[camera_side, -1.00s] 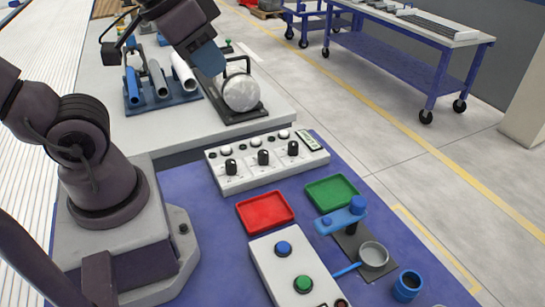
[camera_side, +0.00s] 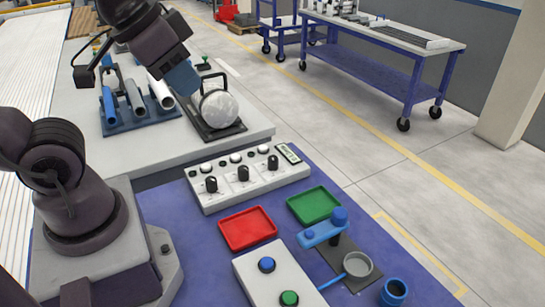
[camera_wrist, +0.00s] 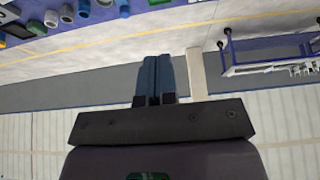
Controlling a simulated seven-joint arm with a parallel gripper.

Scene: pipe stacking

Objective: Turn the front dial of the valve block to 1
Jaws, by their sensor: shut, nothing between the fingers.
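The white block with three black dials, which I take for the valve block (camera_side: 249,188), lies on the blue table top in the side view. Its dials are a left dial (camera_side: 211,185), a middle dial (camera_side: 243,174) and a right dial (camera_side: 272,162). I cannot tell which one is the front dial, and their numbers are too small to read. Small round white parts sit behind the dials. My gripper (camera_side: 184,79) is shut and empty, raised above the grey bench and well away from the block. Its closed blue fingers also show in the wrist view (camera_wrist: 155,78).
A round grey disc (camera_side: 219,110) in a dark stand and a rack of pipes (camera_side: 137,98) stand near my gripper. Red tray (camera_side: 247,229), green tray (camera_side: 314,205), and a blue-and-green button box (camera_side: 260,285) lie in front of the block. A blue clamp (camera_side: 322,233) stands at right.

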